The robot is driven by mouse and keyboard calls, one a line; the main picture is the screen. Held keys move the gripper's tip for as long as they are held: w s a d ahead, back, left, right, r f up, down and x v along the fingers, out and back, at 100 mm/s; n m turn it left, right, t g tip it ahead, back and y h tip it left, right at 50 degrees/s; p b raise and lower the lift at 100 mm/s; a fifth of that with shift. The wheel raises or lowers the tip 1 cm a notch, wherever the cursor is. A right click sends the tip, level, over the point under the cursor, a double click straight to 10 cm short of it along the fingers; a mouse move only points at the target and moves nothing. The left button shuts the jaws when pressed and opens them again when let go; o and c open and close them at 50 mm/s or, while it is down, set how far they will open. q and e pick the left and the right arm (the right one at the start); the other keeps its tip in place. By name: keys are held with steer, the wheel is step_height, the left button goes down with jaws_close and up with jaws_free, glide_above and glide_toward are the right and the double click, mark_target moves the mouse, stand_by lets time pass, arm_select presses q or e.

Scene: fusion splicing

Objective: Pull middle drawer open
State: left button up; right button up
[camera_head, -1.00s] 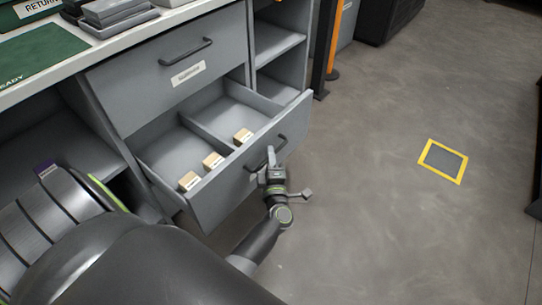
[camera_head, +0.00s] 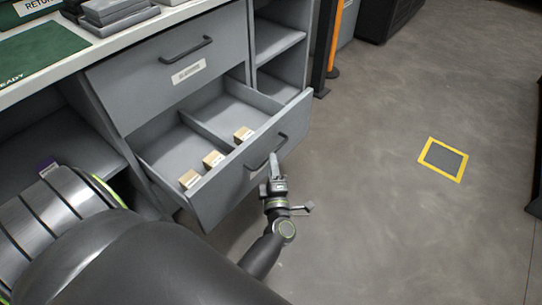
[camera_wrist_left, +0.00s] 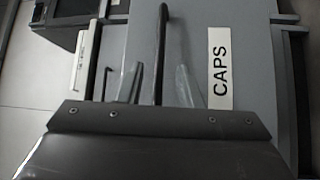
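The middle drawer (camera_head: 240,180) stands pulled out of the grey cabinet, with its inside showing. Its front bears a dark bar handle (camera_head: 282,141). My left gripper (camera_head: 274,160) is at the outer side of the drawer front, by the handle. In the left wrist view, the handle (camera_wrist_left: 161,50) runs between the two spread fingers of the gripper (camera_wrist_left: 158,85), with a gap on each side. A white CAPS label (camera_wrist_left: 220,68) is on the drawer front beside it. My right gripper is not in view.
Open shelves (camera_head: 275,45) stand to the right. The floor right of my gripper is clear, with a yellow-framed marking (camera_head: 443,159).

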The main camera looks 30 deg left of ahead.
arm_select(q)
steer(key=shift+v, duration=1.7)
